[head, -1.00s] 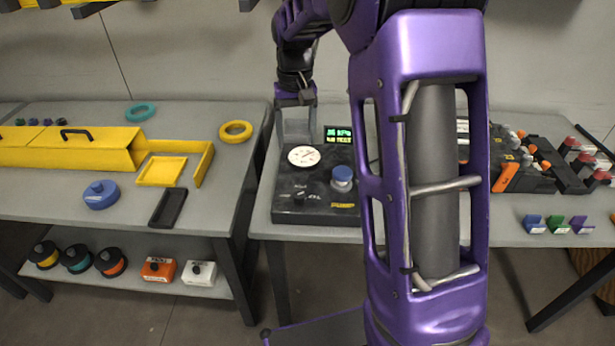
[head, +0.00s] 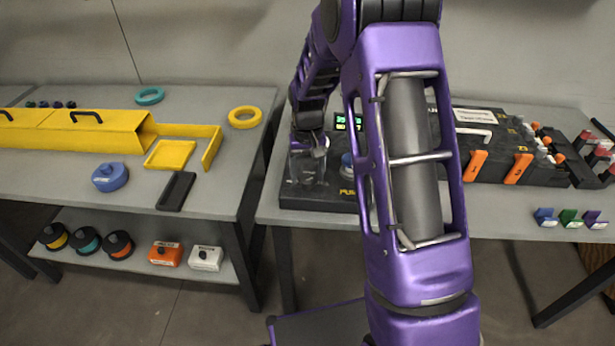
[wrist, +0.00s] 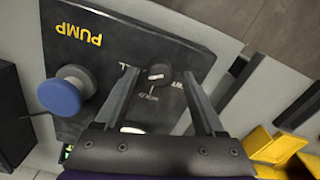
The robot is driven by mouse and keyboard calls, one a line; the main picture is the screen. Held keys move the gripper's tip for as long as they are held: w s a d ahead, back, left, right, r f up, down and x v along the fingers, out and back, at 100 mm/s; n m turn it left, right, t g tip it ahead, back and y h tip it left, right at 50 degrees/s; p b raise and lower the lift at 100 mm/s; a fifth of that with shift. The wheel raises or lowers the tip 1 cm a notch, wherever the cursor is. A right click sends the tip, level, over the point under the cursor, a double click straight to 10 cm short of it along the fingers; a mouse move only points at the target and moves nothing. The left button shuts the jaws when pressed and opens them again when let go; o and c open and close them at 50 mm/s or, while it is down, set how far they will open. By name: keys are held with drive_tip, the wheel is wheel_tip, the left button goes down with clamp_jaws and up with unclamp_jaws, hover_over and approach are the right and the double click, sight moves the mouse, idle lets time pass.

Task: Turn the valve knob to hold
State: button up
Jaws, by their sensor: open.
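The black valve knob (wrist: 159,73) shows in the wrist view on the black pump panel (wrist: 115,50), with small white lettering around it that I cannot read. My gripper (wrist: 160,78) is open, with one finger on each side of the knob; I cannot tell whether they touch it. In the head view my gripper (head: 308,172) is over the left part of the panel (head: 325,202) and hides the knob. The dial gauge shows only as a pale edge (wrist: 132,130) in the wrist view, mostly behind my gripper.
A blue pump knob (wrist: 66,90) stands beside the valve knob, near yellow PUMP lettering. A lit green display (head: 348,120) is at the panel's back. A splicing unit with orange levers (head: 474,165) stands to the right. The left table (head: 225,185) holds yellow trays and rings.

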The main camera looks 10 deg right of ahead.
drive_tip(key=shift+f, duration=0.5)
drive_tip(key=shift+c, duration=0.2)
clamp_jaws()
drive_tip(key=shift+n, duration=0.4)
drive_tip(key=n, duration=0.5)
drive_tip(key=shift+r+n, duration=0.1)
drive_tip(key=shift+n, duration=0.2)
drive_tip(key=n+p, duration=0.1)
drive_tip(key=n, duration=0.4)
drive_tip(key=shift+n, duration=0.3)
